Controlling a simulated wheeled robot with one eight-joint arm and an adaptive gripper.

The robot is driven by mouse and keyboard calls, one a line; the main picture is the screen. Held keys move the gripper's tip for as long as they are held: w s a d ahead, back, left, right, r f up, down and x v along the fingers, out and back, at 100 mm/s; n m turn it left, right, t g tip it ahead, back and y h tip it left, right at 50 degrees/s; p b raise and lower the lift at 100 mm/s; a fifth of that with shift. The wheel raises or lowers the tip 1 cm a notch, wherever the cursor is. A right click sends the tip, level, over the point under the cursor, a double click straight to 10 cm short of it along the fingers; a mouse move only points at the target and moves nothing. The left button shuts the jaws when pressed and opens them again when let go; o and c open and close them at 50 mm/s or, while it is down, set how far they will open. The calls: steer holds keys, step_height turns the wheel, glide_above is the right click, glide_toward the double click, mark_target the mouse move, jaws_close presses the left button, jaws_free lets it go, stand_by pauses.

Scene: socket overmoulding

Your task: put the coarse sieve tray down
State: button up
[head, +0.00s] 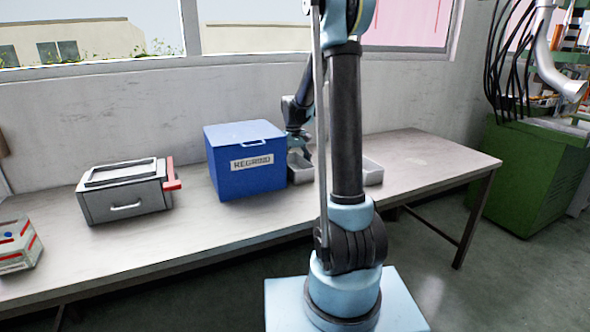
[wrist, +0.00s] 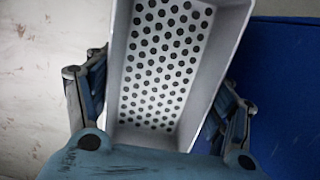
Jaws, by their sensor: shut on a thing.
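The coarse sieve tray (wrist: 165,65) is a light grey rectangular tray with rows of round dark holes in its floor. My gripper (wrist: 160,95) is shut on it, with one finger on each long side in the wrist view. In the head view my gripper (head: 303,150) is just right of the blue bin, over the grey tray (head: 300,172), partly hidden by my arm. I cannot tell whether the tray touches the bench or hangs just above it.
The blue REGRIND bin (head: 240,182) stands close left of the tray. Another grey tray (head: 373,172) is partly hidden behind my arm. A grey drawer unit (head: 125,200) with a red handle stands further left. The bench (head: 430,160) is clear at its right end.

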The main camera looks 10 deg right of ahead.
steer(key=o, duration=0.8)
steer(key=shift+o, duration=0.2)
